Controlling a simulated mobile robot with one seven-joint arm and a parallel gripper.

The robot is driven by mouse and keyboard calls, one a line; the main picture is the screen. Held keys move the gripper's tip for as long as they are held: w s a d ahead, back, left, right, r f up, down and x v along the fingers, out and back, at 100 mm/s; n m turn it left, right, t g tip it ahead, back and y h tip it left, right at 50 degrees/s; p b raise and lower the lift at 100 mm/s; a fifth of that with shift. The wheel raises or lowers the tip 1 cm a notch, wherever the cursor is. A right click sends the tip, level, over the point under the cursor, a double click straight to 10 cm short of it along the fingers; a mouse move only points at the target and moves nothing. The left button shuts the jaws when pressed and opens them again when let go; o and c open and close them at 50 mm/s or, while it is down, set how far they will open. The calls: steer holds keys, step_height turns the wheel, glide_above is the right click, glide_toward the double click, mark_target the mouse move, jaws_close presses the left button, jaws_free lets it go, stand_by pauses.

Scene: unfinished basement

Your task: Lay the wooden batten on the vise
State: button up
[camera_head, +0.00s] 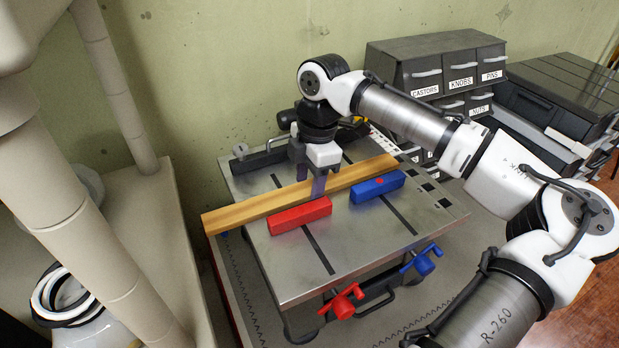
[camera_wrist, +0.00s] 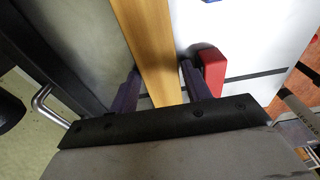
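The wooden batten (camera_head: 290,195) is long and yellow-brown and runs diagonally over the metal top of the vise (camera_head: 385,232). Its left end sticks out past the edge. My gripper (camera_head: 316,186) is over the batten's middle, pointing down. The red jaw block (camera_head: 300,216) and blue jaw block (camera_head: 377,188) are just in front. Whether the batten's underside touches the top is hidden.
A red handle (camera_head: 343,302) and a blue handle (camera_head: 424,262) stick out at the vise's front. Dark drawer cabinets (camera_head: 440,70) stand behind on the right. A dark bar with a metal handle (camera_head: 262,158) lies along the back edge. The top's front part is clear.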

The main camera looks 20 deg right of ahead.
steer(key=shift+r, duration=0.15)
step_height(320, 180, up, 12)
steer(key=d+b, duration=0.1)
steer(key=shift+d+b, duration=0.2)
steer(key=shift+b, duration=0.1)
